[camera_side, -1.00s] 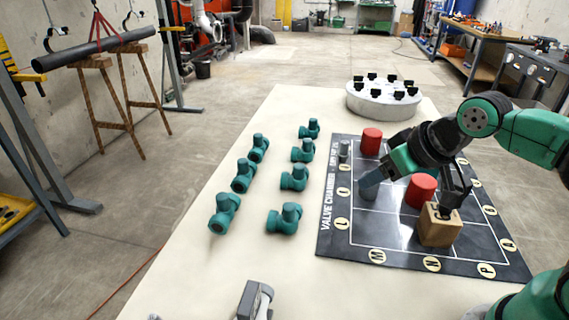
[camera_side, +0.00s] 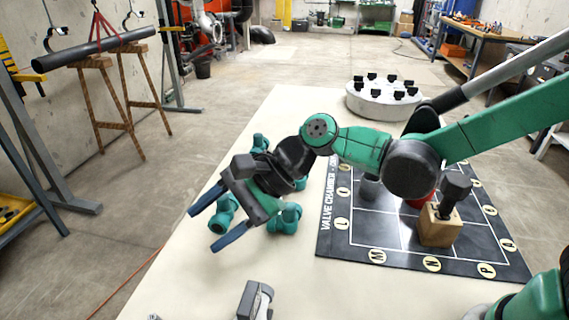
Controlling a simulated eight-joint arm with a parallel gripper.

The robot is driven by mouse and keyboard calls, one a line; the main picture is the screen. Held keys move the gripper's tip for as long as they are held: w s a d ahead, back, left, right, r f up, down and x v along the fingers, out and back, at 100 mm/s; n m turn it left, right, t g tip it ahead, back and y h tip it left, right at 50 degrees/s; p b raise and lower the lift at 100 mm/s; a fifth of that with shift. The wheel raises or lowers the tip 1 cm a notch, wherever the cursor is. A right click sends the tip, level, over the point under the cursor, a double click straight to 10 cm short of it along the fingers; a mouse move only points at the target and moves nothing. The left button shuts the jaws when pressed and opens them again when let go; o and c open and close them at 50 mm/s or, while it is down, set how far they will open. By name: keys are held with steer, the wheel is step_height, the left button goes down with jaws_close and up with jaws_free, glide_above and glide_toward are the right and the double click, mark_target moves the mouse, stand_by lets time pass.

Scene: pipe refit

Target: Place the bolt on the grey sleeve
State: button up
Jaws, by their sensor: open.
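The bolt (camera_side: 455,188) is black with a thick head. It stands tilted in a wooden block (camera_side: 438,230) on the black board. The grey sleeve (camera_side: 370,189) is a short grey cylinder on the board, partly hidden behind my arm. My gripper (camera_side: 212,222) is open and empty, with its two blue fingers spread. It is left of the board, in front of the teal fittings in the picture, far from the bolt and sleeve.
Several teal pipe fittings (camera_side: 285,219) stand left of the board (camera_side: 390,242), partly hidden by my gripper. A red cylinder (camera_side: 418,203) shows partly under my arm. A pale round stand with black knobs (camera_side: 368,106) is at the back. The front table is mostly clear.

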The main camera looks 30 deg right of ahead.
mark_target(159, 318)
steer(key=s+a+f+m+g+y, duration=0.25)
steer(key=a+m, duration=0.25)
steer(key=a, duration=0.3)
steer(key=shift+g+y, duration=0.25)
steer(key=shift+g, duration=0.1)
steer(key=f, duration=0.7)
steer(key=shift+w+a, duration=0.1)
steer(key=shift+a, duration=0.15)
steer(key=shift+x, duration=2.35)
jaws_close()
